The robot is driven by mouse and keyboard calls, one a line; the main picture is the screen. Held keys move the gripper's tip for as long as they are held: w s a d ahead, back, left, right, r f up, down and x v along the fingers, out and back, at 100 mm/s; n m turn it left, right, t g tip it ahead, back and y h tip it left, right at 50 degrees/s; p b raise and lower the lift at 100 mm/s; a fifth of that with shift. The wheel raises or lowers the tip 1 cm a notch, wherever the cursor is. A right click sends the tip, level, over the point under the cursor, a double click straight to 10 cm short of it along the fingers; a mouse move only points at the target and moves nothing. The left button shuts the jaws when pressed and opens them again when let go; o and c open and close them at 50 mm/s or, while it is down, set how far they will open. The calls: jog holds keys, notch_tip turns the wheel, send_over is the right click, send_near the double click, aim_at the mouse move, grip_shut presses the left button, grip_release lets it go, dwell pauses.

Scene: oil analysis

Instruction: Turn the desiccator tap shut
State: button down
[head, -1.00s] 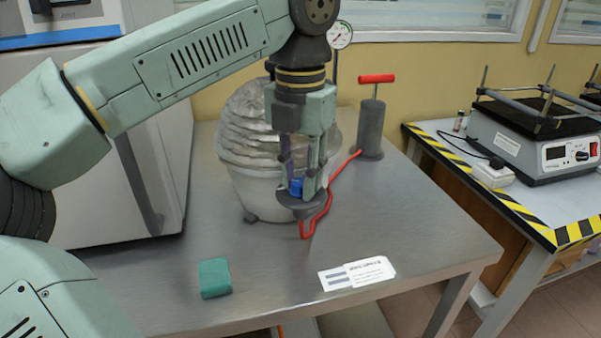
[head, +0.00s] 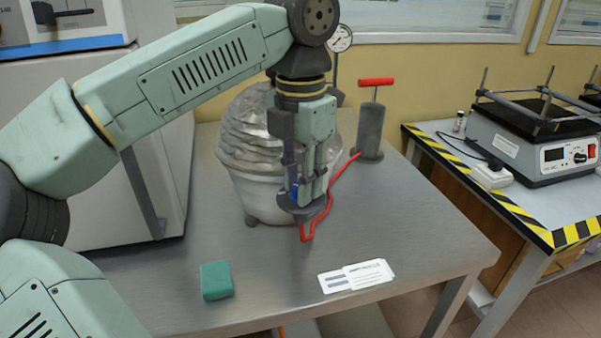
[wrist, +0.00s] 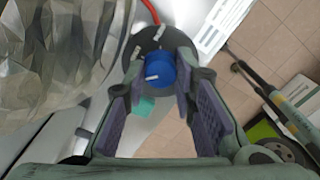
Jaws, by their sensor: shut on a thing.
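The desiccator is a faceted silvery dome (head: 245,130) on a pale bowl (head: 262,195), standing on the steel table. At its front right is the blue tap knob (head: 294,193) on a dark round base. In the wrist view, the blue knob (wrist: 160,66) has a white line pointing left, and the dark base carries white marks. My gripper (head: 306,196) points down over the tap and is shut on the blue knob, with one finger on either side. In the head view the fingers hide much of the knob.
A red tube (head: 342,180) runs from the tap to a grey hand pump (head: 370,130) with a red handle. A green block (head: 216,281) and white cards (head: 355,276) lie at the front. A pressure gauge (head: 340,38) stands behind the dome.

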jog(key=m+p, duration=0.1)
jog(key=m, duration=0.3)
jog(key=shift+m, duration=0.3)
jog(key=shift+m+p, duration=0.45)
jog(key=shift+m, duration=1.55)
jog(key=c, duration=1.3)
grip_release()
